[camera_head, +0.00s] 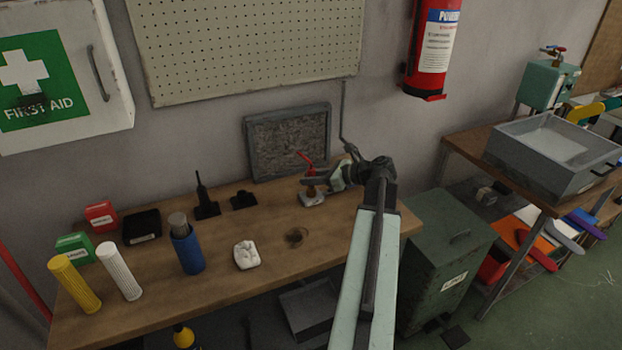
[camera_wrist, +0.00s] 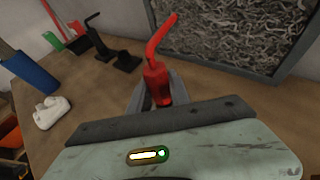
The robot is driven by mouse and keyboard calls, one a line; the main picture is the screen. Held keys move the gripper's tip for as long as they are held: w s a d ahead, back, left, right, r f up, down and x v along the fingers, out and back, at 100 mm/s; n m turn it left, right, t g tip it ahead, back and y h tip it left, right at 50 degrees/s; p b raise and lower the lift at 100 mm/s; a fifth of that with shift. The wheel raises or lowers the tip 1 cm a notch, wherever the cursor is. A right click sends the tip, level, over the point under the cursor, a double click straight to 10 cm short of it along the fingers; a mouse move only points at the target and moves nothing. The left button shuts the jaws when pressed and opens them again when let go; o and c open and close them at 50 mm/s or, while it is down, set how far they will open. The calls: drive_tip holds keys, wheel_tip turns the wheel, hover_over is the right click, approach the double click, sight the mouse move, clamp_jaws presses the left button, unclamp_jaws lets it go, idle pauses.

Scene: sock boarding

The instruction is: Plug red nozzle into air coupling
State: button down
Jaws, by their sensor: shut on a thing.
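The red nozzle (camera_head: 307,159) stands between the fingers of my gripper (camera_head: 311,182), with its bent tube pointing up. In the wrist view the nozzle (camera_wrist: 157,82) is roughly upright, and my gripper (camera_wrist: 154,97) is shut around its lower body. A small brass-coloured fitting on a pale base (camera_head: 312,199), which looks like the air coupling, stands on the bench directly below the fingers. The nozzle's lower end is hidden by the fingers, so I cannot tell whether it is in the coupling or just above it. The wrist view hides the coupling.
A framed grey panel (camera_head: 287,142) leans on the wall close behind my gripper. On the wooden bench (camera_head: 225,240) are a white lumpy piece (camera_head: 246,255), a blue cylinder (camera_head: 187,250) and black stands (camera_head: 206,208). A green bin (camera_head: 440,255) stands right of the bench.

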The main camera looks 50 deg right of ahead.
drive_tip(key=shift+f+b, duration=0.55)
idle(0.4)
drive_tip(key=c, duration=1.1)
unclamp_jaws()
drive_tip(key=p+v, duration=0.3)
drive_tip(key=v, duration=0.5)
drive_tip(key=shift+w, duration=0.1)
